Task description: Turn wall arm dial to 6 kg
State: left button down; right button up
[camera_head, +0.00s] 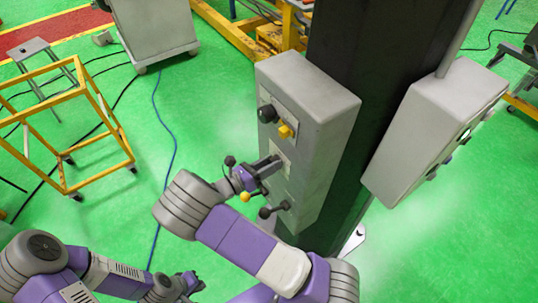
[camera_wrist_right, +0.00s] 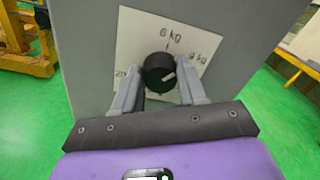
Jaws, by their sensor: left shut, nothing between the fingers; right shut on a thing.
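The black round dial (camera_wrist_right: 160,72) sits on a white label plate (camera_wrist_right: 185,35) on the grey wall-arm box (camera_head: 315,95). The top label reads like "0 kg" or "6 kg"; "20" shows at the left. My right gripper (camera_head: 268,168) reaches the box front, fingers on both sides of the dial and shut on it; in the right wrist view the gripper (camera_wrist_right: 160,88) frames the knob. My left gripper (camera_head: 190,283) is shut and empty, low at left.
Above the right gripper are a black knob (camera_head: 266,113) and a yellow switch (camera_head: 286,131). A second grey box (camera_head: 435,130) is on the dark column's right. A yellow frame cart (camera_head: 70,125) stands left, with green floor free between.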

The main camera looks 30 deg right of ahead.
jog(key=shift+w+f+n+p, duration=0.1)
jog(key=shift+n+p, duration=3.25)
jog(key=shift+n, duration=0.45)
jog(key=o, duration=1.1)
jog(key=shift+c, duration=0.2)
jog(key=a+b, duration=0.1)
jog(key=a, duration=0.6)
jog(key=shift+s+a, duration=0.3)
jog(key=shift+a, duration=0.05)
